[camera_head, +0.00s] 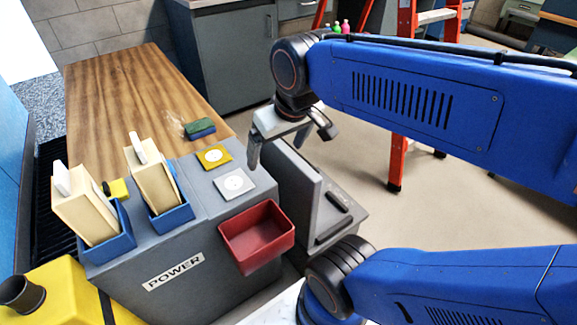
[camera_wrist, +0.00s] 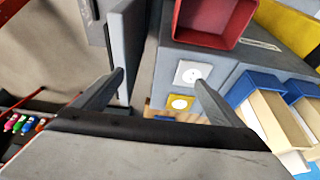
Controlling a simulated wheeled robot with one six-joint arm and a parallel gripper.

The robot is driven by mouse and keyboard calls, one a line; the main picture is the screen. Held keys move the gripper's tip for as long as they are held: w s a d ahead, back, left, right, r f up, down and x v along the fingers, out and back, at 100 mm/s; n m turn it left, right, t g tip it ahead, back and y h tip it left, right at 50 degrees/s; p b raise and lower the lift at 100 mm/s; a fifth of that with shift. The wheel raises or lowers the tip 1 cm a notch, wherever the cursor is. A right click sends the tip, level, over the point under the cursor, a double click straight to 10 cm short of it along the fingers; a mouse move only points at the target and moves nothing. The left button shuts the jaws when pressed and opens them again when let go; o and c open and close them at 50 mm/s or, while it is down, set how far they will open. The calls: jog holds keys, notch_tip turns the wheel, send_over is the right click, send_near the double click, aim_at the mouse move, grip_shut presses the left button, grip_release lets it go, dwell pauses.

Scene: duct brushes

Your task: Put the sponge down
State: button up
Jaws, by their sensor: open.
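The sponge (camera_head: 199,128), green on top and blue below, lies on the wooden table top (camera_head: 135,85) near its right edge, close to the grey POWER cabinet. My gripper (camera_head: 277,148) is in the air to the right of the sponge, beyond the table's edge and apart from it. In the wrist view its two fingers (camera_wrist: 160,80) are spread wide with nothing between them. A small blue patch low between the fingers there may be the sponge, mostly hidden by the gripper body.
The grey cabinet (camera_head: 160,290) carries yellow (camera_head: 213,157) and white (camera_head: 234,184) plates, a red bin (camera_head: 257,236) and two blue holders with cream blocks (camera_head: 153,182). A grey upright panel (camera_head: 290,190) stands under my gripper. Orange ladder legs (camera_head: 397,160) stand behind my arm.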

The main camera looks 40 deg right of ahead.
jog(key=shift+t, duration=0.3)
jog(key=s+f, duration=0.1)
jog(key=s, duration=0.1)
jog(key=s+f, duration=0.1)
jog(key=s, duration=0.1)
jog(key=shift+d+f, duration=0.15)
jog(key=shift+f, duration=0.25)
dwell(0.4)
